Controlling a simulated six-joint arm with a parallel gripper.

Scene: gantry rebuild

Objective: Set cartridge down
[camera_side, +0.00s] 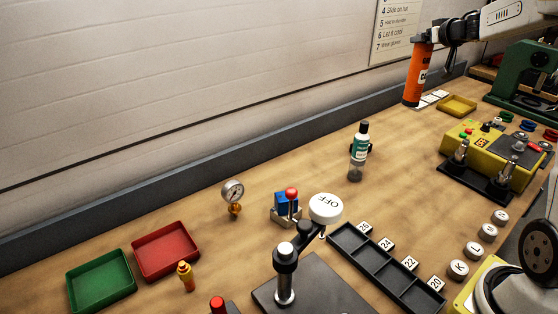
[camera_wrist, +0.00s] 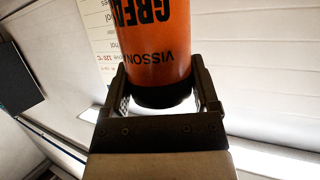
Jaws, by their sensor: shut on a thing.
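An orange cartridge (camera_side: 417,75) with dark lettering hangs in the air at the upper right of the side view, roughly upright, above the far part of the bench. My gripper (camera_side: 447,30) is shut on the cartridge near its top end. In the wrist view the cartridge (camera_wrist: 155,40) fills the upper middle, and the jaws of my gripper (camera_wrist: 160,98) lie on both sides of its dark end band. The lower end of the cartridge is clear of the bench (camera_side: 330,140) in the side view. How high it hangs cannot be told exactly.
A yellow tray (camera_side: 458,105) and white cards lie near the cartridge. A green machine (camera_side: 525,75) and yellow box (camera_side: 490,150) stand to the right. A bottle (camera_side: 360,148) stands mid-bench. Red (camera_side: 166,250) and green (camera_side: 100,281) trays lie left. Bench between bottle and yellow box looks clear.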

